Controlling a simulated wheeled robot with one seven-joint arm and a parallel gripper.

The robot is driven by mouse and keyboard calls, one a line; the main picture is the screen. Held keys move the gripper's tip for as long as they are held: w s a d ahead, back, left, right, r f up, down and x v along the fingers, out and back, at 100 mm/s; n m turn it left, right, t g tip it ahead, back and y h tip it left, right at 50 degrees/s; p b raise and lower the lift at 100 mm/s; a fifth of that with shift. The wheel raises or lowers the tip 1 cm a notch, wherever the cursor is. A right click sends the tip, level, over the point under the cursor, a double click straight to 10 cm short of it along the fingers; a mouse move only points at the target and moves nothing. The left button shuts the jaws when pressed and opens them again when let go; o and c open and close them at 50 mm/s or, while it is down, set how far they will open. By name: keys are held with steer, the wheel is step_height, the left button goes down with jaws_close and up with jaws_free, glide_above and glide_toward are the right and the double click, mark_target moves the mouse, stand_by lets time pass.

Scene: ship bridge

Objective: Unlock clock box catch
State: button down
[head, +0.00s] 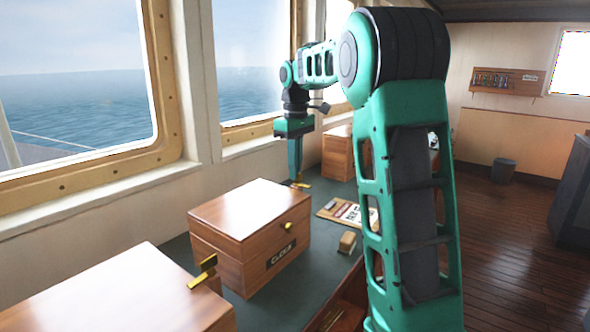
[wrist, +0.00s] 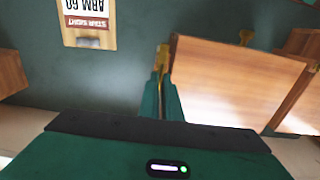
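The clock box (head: 262,231) is a closed wooden box with a dark name plate, its lettering hard to read, and a small brass knob (head: 288,225) on the front. A brass catch (head: 301,184) juts from its right end; it also shows in the wrist view (wrist: 162,56). My gripper (head: 297,178) points down at this end of the box. In the wrist view, its green fingers (wrist: 162,90) are close together with the brass piece between their tips. The box (wrist: 225,80) lies just right of them there. The fingers hide the lower part of the catch.
Another wooden box (head: 120,295) with a brass catch (head: 203,272) stands at front left. A third box (head: 338,152) stands farther back. The window wall runs along the left.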

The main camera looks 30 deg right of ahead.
steer(key=shift+d, duration=0.1)
stand_by(0.3)
steer(key=c, duration=2)
jaws_free()
step_height(320, 180, up, 11)
steer(key=shift+w+f, duration=0.1)
steer(key=shift+f, duration=0.1)
steer(key=s+a+f+m, duration=0.1)
steer(key=s+f+m, duration=0.2)
steer(key=s+f, duration=0.5)
steer(key=s+a+f+m, duration=0.2)
steer(key=s+f+m, duration=0.2)
steer(key=s+f, duration=0.5)
steer(key=s+a+f+m, duration=0.1)
steer(key=s+f+m, duration=0.2)
steer(key=s+f, duration=0.5)
steer(key=shift+s+a+f+m, duration=0.1)
steer(key=shift+s+a+m, duration=0.1)
steer(key=shift+s, duration=2.65)
steer(key=shift+s+a+f+m, duration=0.1)
steer(key=shift+s+a, duration=0.05)
steer(key=shift+s, duration=2.7)
